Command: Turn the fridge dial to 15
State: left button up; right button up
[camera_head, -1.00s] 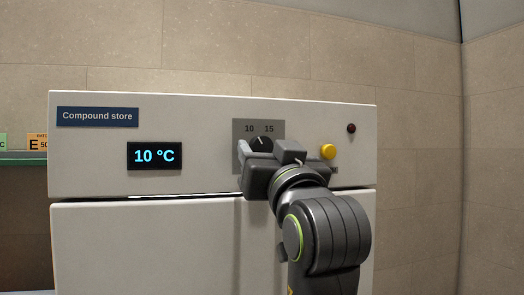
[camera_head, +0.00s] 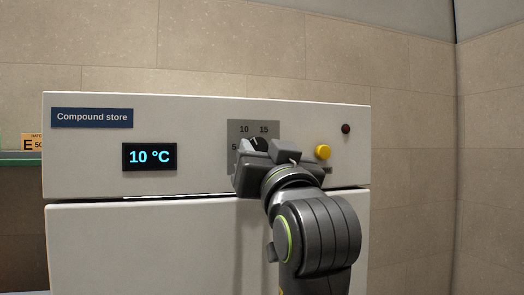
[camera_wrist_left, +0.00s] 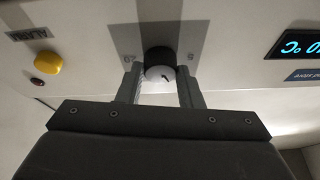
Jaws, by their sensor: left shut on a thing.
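The fridge (camera_head: 80,180) is a light grey cabinet labelled "Compound store". Its display (camera_head: 149,157) reads 10 °C. The dial (camera_head: 257,143) is a dark knob on a grey plate (camera_head: 272,128) with 10 and 15 printed above it and part of a 5 at the left. My left gripper (camera_head: 268,150) is at the dial and covers its lower part. In the left wrist view the fingers stand on both sides of the black and white dial (camera_wrist_left: 159,68), shut on it. A small pointer mark shows on the dial's face. My right gripper is not in view.
A yellow button (camera_head: 323,152) and a small dark red lamp (camera_head: 346,129) are on the panel right of the dial. An orange label card (camera_head: 31,143) stands on a green-edged shelf at the far left. A tiled wall is behind.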

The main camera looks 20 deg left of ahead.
pick_arm(q)
jog(key=m+h+p, duration=0.1)
jog(key=m, duration=0.1)
jog(key=m+t+h+p, duration=0.1)
jog(key=m, duration=0.2)
jog(key=m+h+p, duration=0.1)
jog(key=m+h, duration=0.1)
jog(key=m, duration=0.1)
jog(key=shift+s+a+r+p, duration=0.1)
jog(key=shift+a+r+p, duration=0.15)
jog(key=shift+p, duration=0.1)
jog(key=m+h+p, duration=0.2)
jog(key=m, duration=0.2)
jog(key=shift+m, duration=0.3)
jog(key=shift+s+m+h+p, duration=0.1)
jog(key=shift+m+h+p, duration=0.5)
jog(key=shift+m+p, duration=0.65)
jog(key=shift+m, duration=0.25)
jog(key=o, duration=1)
jog(key=shift+a+f, duration=0.1)
